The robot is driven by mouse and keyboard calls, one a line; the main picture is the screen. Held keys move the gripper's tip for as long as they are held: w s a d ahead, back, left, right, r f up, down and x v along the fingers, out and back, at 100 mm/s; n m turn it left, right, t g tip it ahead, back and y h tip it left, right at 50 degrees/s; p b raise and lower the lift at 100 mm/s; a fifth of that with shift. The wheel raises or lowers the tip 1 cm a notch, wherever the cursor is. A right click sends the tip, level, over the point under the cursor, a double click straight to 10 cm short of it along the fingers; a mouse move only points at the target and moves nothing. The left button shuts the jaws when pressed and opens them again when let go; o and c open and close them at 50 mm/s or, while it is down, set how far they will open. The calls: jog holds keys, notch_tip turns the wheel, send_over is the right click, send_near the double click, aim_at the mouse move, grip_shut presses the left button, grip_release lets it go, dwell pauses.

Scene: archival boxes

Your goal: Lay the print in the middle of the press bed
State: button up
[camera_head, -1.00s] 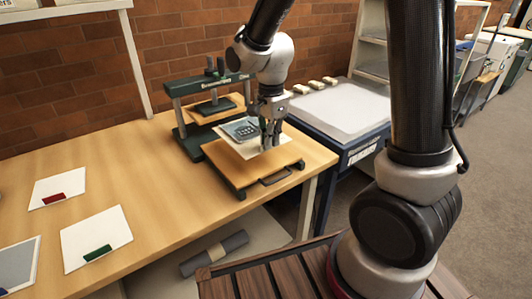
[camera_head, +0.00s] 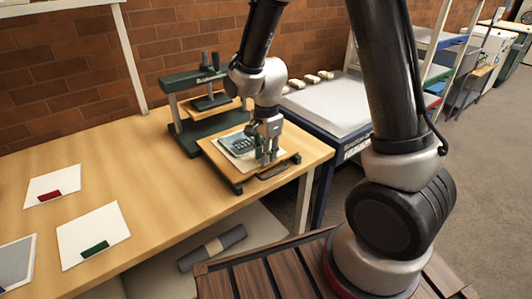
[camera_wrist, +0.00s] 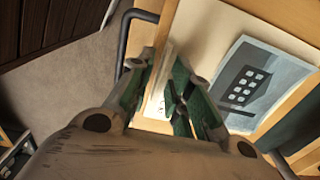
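The print (camera_head: 238,144) is a pale sheet with a grey-blue picture with light squares. It lies on the wooden press bed (camera_head: 310,147), in front of the green press (camera_head: 189,128). In the wrist view the print's picture (camera_wrist: 262,83) is at the right, with its pale margin reaching under my fingers. My gripper (camera_head: 265,153) points down over the print's front right part.
A dark handle (camera_head: 272,170) is on the bed's front edge. Sheets with a red tab (camera_head: 50,195) and a green tab (camera_head: 95,248) lie on the table at left. A pale-topped blue stand (camera_head: 335,108) is at right. The table's middle is clear.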

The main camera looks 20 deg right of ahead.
notch_tip(320, 180, up, 12)
jog(key=s+d+r+n+t, duration=0.2)
jog(key=s+d+r+n, duration=0.4)
jog(key=s, duration=0.3)
jog(key=s+d+r+n+t, duration=0.2)
jog(key=s+d+r+n, duration=0.3)
jog(key=s+d+n, duration=0.3)
jog(key=shift+s+d+r, duration=0.4)
jog(key=shift+s+d, duration=0.05)
jog(key=shift+s, duration=0.6)
